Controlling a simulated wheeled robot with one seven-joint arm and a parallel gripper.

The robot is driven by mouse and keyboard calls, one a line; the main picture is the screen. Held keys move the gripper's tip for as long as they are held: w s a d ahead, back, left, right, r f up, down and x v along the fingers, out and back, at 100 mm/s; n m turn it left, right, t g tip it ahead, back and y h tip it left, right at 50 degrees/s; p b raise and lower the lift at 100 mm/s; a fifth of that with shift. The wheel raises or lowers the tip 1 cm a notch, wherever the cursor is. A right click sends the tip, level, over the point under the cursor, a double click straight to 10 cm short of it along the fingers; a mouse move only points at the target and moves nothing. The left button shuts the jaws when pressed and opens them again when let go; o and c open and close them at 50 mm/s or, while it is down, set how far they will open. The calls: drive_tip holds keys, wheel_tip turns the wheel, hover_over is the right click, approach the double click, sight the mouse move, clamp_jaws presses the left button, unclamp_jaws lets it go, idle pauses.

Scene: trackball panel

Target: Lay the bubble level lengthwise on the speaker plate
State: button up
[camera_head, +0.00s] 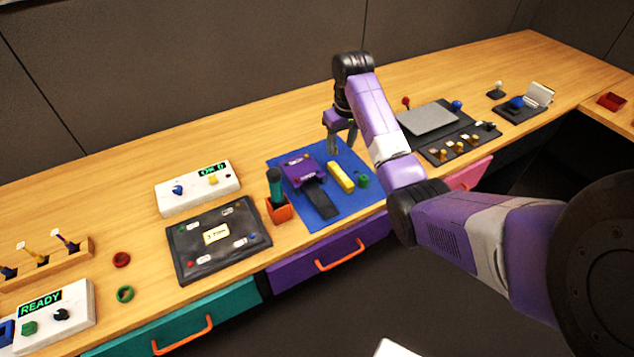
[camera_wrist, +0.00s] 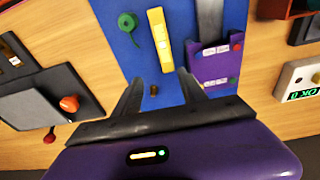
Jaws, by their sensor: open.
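The bubble level, a yellow bar (camera_head: 341,177) with a pale strip, lies on the blue mat; it also shows in the wrist view (camera_wrist: 160,40). My gripper (camera_head: 342,149) is open and empty above the mat, near the level's far end in the head view. In the wrist view the open fingers (camera_wrist: 158,85) point towards the level, apart from it. A flat grey plate (camera_head: 428,119) on the dark panel at right may be the speaker plate; its markings are too small to tell.
The blue mat (camera_head: 343,207) also holds a purple holder (camera_head: 303,171), a dark bar (camera_head: 321,199) and a green roll (camera_head: 363,181). A red-topped joystick (camera_head: 406,102) and a blue ball (camera_head: 456,105) flank the grey plate. Its top looks clear.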

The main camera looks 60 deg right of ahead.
sight(341, 173)
drive_tip(key=shift+s+a+f+g+y, duration=0.2)
drive_tip(key=shift+s+a+g+y, duration=0.35)
drive_tip(key=shift+s+a, duration=0.5)
drive_tip(key=shift+a+f, duration=0.2)
drive_tip(key=shift+f, duration=0.1)
drive_tip(key=f+p, duration=0.1)
drive_tip(key=f, duration=0.6)
drive_tip(key=shift+w+f, duration=0.1)
drive_tip(key=shift+w, duration=0.1)
drive_tip(key=shift+c, duration=0.4)
clamp_jaws()
